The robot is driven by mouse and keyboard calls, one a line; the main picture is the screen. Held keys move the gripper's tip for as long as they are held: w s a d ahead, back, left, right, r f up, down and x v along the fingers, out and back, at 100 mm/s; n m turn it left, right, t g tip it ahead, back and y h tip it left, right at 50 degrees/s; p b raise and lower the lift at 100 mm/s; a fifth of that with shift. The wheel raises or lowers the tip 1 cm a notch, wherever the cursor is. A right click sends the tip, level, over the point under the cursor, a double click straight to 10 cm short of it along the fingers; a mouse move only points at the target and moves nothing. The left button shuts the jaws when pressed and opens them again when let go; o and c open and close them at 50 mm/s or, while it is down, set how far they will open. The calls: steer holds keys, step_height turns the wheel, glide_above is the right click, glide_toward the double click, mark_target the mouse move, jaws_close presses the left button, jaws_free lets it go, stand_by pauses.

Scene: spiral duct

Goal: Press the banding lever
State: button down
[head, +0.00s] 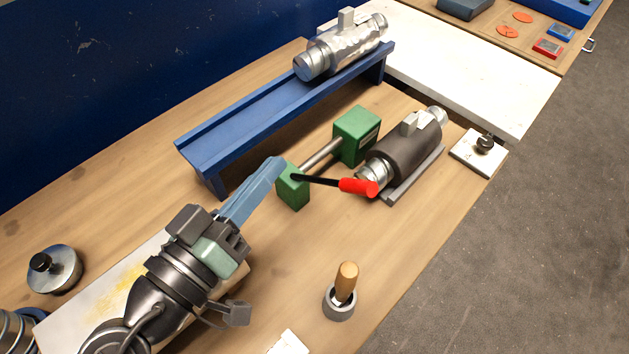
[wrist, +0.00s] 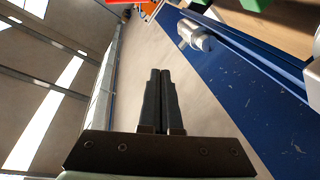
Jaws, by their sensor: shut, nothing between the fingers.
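The banding lever is a black rod with a red grip (head: 358,187), in the head view. Its rod starts at a small green block (head: 291,188) and points right, roughly level. A steel bar joins this block to a larger green block (head: 357,135). My gripper (head: 278,162) is shut and empty, its bluish fingers pointing up and right. In the picture its tips lie just above and left of the small green block; the height gap is hard to judge. The wrist view shows the dark fingers (wrist: 160,74) together. The lever is not clearly seen there.
A blue rack (head: 240,125) carrying a silver duct piece (head: 345,45) stands behind. A dark wrapped duct piece (head: 405,150) lies right of the red grip. A wooden-handled tool (head: 346,280) stands in a grey cup (head: 338,306) at the front.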

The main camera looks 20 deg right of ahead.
steer(key=w+a+r+n+t+y, duration=0.15)
steer(key=w+r+t+y, duration=0.3)
steer(key=r, duration=0.45)
steer(key=w+a+r+t+y, duration=0.25)
steer(key=w+r+t, duration=0.2)
steer(key=r, duration=0.45)
steer(key=s+a+r+n+t+y, duration=0.1)
steer(key=s+r+t+y, duration=0.3)
steer(key=r, duration=0.6)
steer(key=s+a+r+n+t+y, duration=0.1)
steer(key=s+r+n+t+y, duration=0.1)
steer(key=r, duration=0.7)
steer(key=s+t+y, duration=0.1)
steer(key=s+t, duration=0.1)
steer(key=s, duration=0.1)
steer(key=shift+s+a+r+y, duration=0.35)
steer(key=shift+y, duration=0.05)
steer(key=shift+s, duration=0.1)
